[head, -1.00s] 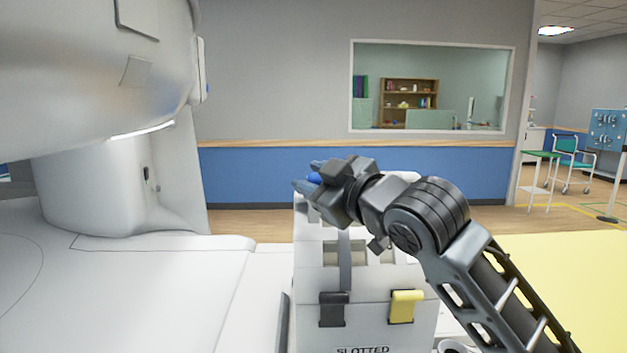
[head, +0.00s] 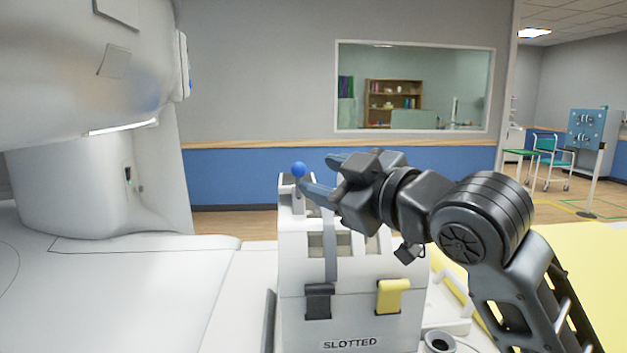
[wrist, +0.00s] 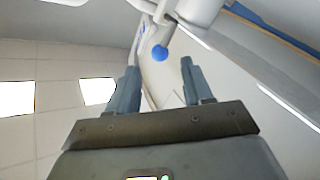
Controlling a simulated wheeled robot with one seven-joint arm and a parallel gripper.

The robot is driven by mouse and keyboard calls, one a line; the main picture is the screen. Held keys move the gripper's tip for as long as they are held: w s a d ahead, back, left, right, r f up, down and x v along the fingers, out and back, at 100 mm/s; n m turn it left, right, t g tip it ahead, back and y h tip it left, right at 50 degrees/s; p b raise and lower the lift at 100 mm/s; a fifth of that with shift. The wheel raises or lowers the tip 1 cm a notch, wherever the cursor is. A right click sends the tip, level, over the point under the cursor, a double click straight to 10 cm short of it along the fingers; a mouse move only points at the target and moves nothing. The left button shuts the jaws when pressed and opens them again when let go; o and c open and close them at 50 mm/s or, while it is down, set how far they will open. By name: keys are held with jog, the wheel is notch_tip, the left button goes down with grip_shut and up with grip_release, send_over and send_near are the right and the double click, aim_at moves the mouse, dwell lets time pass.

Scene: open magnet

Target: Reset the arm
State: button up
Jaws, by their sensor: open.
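My gripper (head: 318,174) is open, with two blue-grey fingers pointing left in the head view, above the box labelled SLOTTED. A blue ball (head: 299,169) tops a pale stem at the back left of that box. The ball is just left of my fingertips in the head view. In the wrist view the ball (wrist: 160,53) shows beyond the gap between my open fingers (wrist: 159,72), with nothing held. The arm hides part of the box's right side.
The white SLOTTED box (head: 350,318) has a dark strap and a yellow clip. A large white scanner (head: 75,190) stands at left. A white surface (head: 110,300) and a yellow surface (head: 590,255) flank the box. A dark round-mouthed item (head: 440,342) sits at its lower right.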

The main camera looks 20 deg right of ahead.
jog(key=shift+s, duration=0.2)
dwell(0.4)
jog(key=s+a+f+m+h, duration=0.25)
jog(key=s+f+m, duration=0.35)
jog(key=s+f, duration=0.5)
jog(key=s+a+f+m+h, duration=0.1)
jog(key=s+f+m+h, duration=0.2)
jog(key=s+f+m, duration=0.7)
jog(key=s+d+f+n, duration=0.1)
jog(key=s+f+n, duration=0.1)
jog(key=s, duration=0.5)
jog(key=s+d+f+n+g, duration=0.1)
jog(key=s+d+f+n, duration=0.1)
jog(key=s, duration=0.5)
jog(key=s+d+f+n+g, duration=0.1)
jog(key=s+f, duration=0.3)
jog(key=s, duration=0.4)
jog(key=shift+d+f+n+y, duration=0.25)
jog(key=shift+n+y, duration=0.2)
jog(key=shift+n, duration=0.15)
jog(key=shift+s, duration=0.1)
